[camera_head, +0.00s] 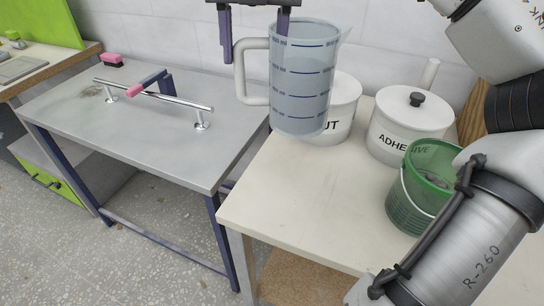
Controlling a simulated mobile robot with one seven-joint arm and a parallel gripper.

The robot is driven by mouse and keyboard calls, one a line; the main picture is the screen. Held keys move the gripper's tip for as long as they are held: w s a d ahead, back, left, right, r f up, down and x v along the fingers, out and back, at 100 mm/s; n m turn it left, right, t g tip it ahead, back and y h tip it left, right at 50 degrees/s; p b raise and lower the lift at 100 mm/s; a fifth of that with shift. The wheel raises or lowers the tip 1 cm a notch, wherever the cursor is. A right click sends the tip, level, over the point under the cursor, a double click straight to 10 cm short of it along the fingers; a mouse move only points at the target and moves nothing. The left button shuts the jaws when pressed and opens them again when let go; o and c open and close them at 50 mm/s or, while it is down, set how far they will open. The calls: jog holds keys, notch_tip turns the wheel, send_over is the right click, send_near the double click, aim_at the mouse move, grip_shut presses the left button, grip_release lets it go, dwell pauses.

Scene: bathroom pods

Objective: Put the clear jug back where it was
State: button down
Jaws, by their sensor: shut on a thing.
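The clear jug (301,85) is a tall transparent pitcher with dark measuring bands, a white handle (252,72) on its left and a spout at upper right. It hangs upright in my gripper (255,38) at the top of the head view. One dark finger is left of the jug by the handle, the other at its rim; the exact contact is hard to see. The jug appears above the left back part of the cream table (285,195), in front of a white canister. I cannot tell whether its base touches the table.
Two white lidded canisters, one (346,103) partly hidden by the jug and one (405,125) marked "ADHE", stand at the back. A green bucket (432,175) stands at right near my arm. A grey metal table (150,120) with a rail is left, across a gap. The cream table's front left is clear.

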aim_at(260, 97)
notch_tip(260, 97, down, 18)
dwell(0.5)
jog(key=shift+f, duration=0.2)
jog(key=c, duration=0.6)
grip_release()
jog(key=shift+o, duration=0.2)
jog(key=r, duration=1.2)
jog(key=shift+d+r, duration=0.15)
jog(key=shift+d, duration=0.2)
